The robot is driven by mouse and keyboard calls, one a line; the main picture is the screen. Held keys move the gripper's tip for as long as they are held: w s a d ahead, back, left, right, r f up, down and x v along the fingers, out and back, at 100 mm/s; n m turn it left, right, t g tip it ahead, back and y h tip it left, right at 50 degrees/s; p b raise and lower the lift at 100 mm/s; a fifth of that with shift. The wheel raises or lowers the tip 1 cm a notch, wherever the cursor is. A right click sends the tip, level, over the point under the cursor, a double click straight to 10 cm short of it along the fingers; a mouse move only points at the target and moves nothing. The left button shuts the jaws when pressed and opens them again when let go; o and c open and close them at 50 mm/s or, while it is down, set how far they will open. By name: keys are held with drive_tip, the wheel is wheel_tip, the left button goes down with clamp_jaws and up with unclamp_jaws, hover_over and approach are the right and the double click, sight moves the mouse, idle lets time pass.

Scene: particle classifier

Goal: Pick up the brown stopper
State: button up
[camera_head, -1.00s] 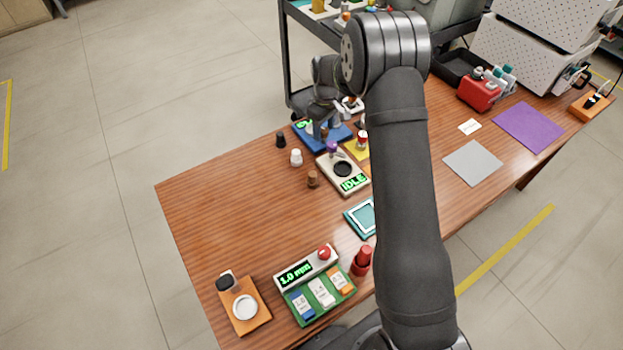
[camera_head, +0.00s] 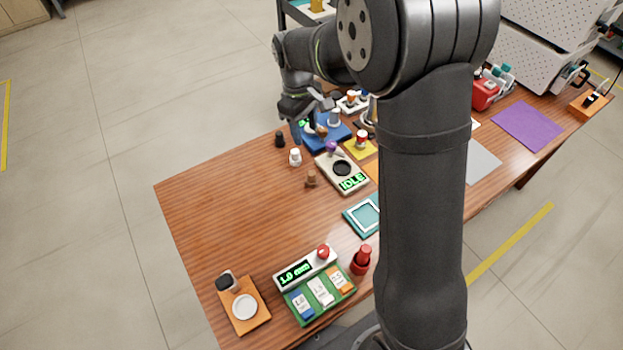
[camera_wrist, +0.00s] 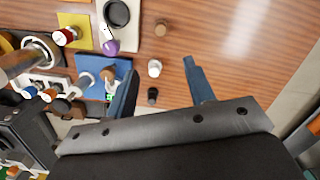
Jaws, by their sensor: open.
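The brown stopper (camera_head: 311,178) stands on the wooden table, left of the cream device reading IDLE (camera_head: 347,180). In the wrist view the brown stopper (camera_wrist: 161,27) is near the top middle, beyond the fingertips. A white stopper (camera_head: 295,157) and a black stopper (camera_head: 280,139) stand behind it. My gripper (camera_head: 304,130) is above the far edge of the table, near the black and white stoppers. In the wrist view my gripper (camera_wrist: 162,68) is open, its two blue-grey fingers apart with the white and black stoppers showing between them. Nothing is held.
A blue device (camera_head: 340,136) is just right of my gripper, and a yellow pad with a red-and-white piece (camera_head: 361,138) is beyond the cream device. A green block tray (camera_head: 318,297) and orange scale (camera_head: 243,306) are at the front. The table's left-middle is clear.

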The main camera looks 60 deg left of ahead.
sight(311, 173)
drive_tip(key=f, duration=0.5)
drive_tip(key=d+f, duration=0.1)
drive_tip(key=f, duration=0.5)
drive_tip(key=d+f, duration=0.1)
drive_tip(key=f, duration=0.5)
drive_tip(key=shift+w, duration=0.3)
drive_tip(key=c, duration=0.9)
